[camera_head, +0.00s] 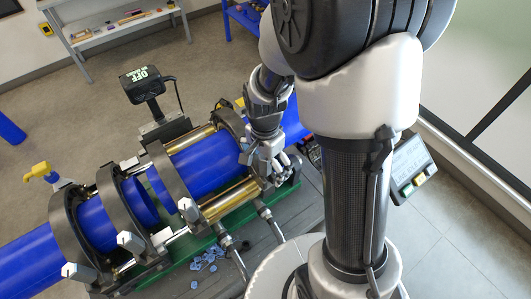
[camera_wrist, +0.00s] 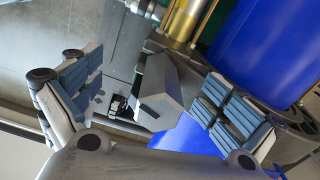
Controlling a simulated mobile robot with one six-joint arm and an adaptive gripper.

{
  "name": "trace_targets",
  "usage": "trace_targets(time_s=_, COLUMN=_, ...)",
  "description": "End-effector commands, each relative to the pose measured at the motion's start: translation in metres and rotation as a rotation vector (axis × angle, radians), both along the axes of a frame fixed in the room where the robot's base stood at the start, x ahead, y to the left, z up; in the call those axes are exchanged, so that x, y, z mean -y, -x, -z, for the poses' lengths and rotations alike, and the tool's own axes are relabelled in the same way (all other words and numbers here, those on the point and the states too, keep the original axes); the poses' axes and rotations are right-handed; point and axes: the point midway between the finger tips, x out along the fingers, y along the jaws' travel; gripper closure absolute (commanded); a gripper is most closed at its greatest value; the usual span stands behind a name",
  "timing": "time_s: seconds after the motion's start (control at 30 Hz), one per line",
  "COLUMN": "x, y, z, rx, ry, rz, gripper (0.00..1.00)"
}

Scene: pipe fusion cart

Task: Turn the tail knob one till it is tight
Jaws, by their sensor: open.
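My gripper (camera_head: 270,170) is at the right end of the pipe clamp, beside the rightmost clamp ring (camera_head: 234,128). In the wrist view my gripper (camera_wrist: 150,105) is open, with blue-grey padded fingers on both sides. A grey angular knob (camera_wrist: 165,85), which looks like tail knob one, lies between the spread fingers. There is a visible gap on either side, and the fingers do not touch it. In the head view this knob is mostly hidden behind my gripper, and how tight it is cannot be told.
The blue pipe (camera_head: 205,165) runs through several dark clamp rings, and it also fills the upper right of the wrist view (camera_wrist: 265,50). Other grey knobs (camera_head: 130,242) stand along the near side. Blue shavings (camera_head: 207,258) lie below. A display panel (camera_head: 408,165) is at right.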

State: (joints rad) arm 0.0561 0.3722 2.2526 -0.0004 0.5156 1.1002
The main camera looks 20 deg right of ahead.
Motion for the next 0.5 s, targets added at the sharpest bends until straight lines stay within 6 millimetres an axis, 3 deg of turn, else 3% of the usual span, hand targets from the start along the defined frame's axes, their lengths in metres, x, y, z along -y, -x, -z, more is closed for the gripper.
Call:
trace_targets(time_s=0.17, x=0.000, y=0.000, z=-0.008, rx=0.001, ry=0.000, rz=0.000, gripper=0.00)
trace_targets(time_s=0.5, x=0.000, y=0.000, z=-0.049, rx=0.000, ry=0.000, rz=0.000, gripper=0.00)
